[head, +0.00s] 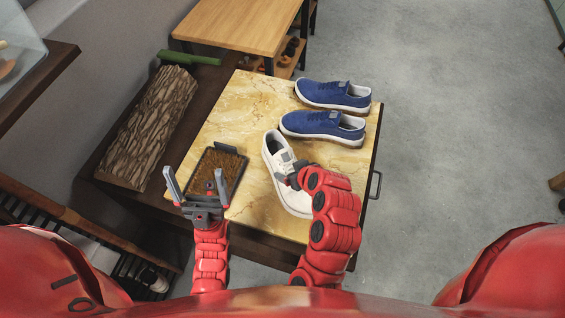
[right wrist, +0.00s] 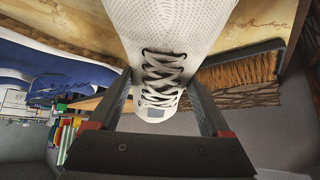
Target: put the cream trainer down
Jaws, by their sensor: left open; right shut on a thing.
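My left gripper (head: 194,175) is open and empty, above the table's near left corner.
Two blue trainers (head: 333,95) (head: 322,127) stand on the table's far right part. A dark-framed brown bristle brush (head: 222,168) lies left of the cream trainer. A bark-textured block (head: 150,125) lies beyond the left edge. The far left of the table top is clear.

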